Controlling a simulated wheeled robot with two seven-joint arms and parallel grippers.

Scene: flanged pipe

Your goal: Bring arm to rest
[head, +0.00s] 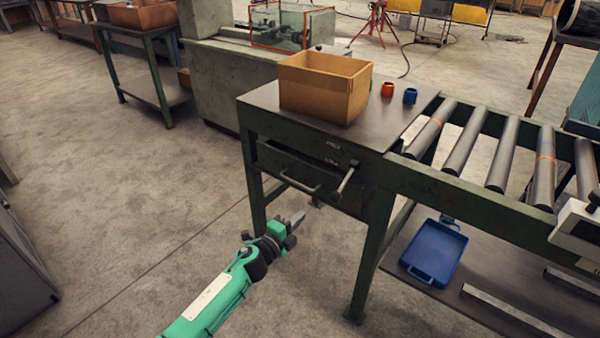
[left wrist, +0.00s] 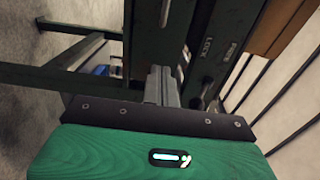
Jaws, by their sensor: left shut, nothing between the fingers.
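My left arm (head: 215,300) is green and comes up from the bottom of the head view. Its gripper (head: 298,218) is shut and empty, in the air in front of the green workbench (head: 375,215), below and left of the drawer handle (head: 300,186). In the left wrist view the shut fingers (left wrist: 160,85) point toward the bench front, with the lettered drawer panel (left wrist: 205,65) beside them. I cannot tell from these views how wide the gap to the bench is. My right gripper is in neither view.
A cardboard box (head: 325,88), an orange cup (head: 388,89) and a blue cup (head: 410,96) stand on the bench top. A lever (head: 346,178) juts from the bench front. A roller conveyor (head: 500,155) runs right. A blue tray (head: 434,252) lies on the lower shelf. Open floor (head: 120,220) lies left.

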